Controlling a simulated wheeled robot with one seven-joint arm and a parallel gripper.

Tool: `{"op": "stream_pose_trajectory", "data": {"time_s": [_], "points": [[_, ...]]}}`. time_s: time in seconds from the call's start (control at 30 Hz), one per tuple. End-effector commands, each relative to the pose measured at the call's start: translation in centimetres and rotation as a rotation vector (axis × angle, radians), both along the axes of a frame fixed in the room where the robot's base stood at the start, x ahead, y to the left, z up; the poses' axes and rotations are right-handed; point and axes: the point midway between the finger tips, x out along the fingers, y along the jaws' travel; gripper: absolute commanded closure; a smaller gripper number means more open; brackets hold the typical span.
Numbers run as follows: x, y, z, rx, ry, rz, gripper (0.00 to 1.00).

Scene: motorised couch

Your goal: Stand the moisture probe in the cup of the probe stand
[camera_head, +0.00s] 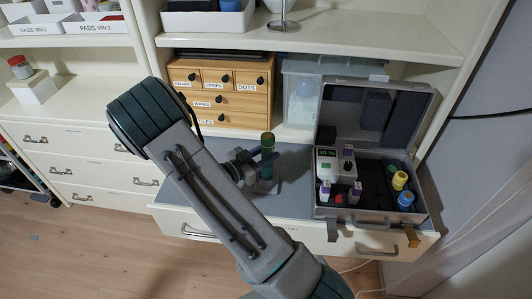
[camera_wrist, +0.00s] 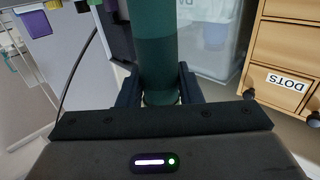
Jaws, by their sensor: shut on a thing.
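A dark green cylinder (camera_wrist: 158,50), which looks like the moisture probe, stands between the two dark fingers of my gripper (camera_wrist: 158,84) in the wrist view. My gripper is shut on it.
An open grey case (camera_head: 370,213) stands right of the cylinder, holding a meter (camera_head: 327,163), purple-capped bottles, and yellow (camera_head: 399,180) and blue (camera_head: 405,199) items. A wooden drawer box (camera_head: 225,103) and a clear bin (camera_head: 303,100) stand behind. A shelf (camera_head: 330,42) overhangs the counter.

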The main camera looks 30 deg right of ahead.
Motion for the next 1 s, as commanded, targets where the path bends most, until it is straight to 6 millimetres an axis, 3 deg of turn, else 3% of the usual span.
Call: {"op": "stream_pose_trajectory", "data": {"time_s": [1.0], "points": [[0.0,0.0,-2.1,0.000,-0.001,0.000,0.93]]}}
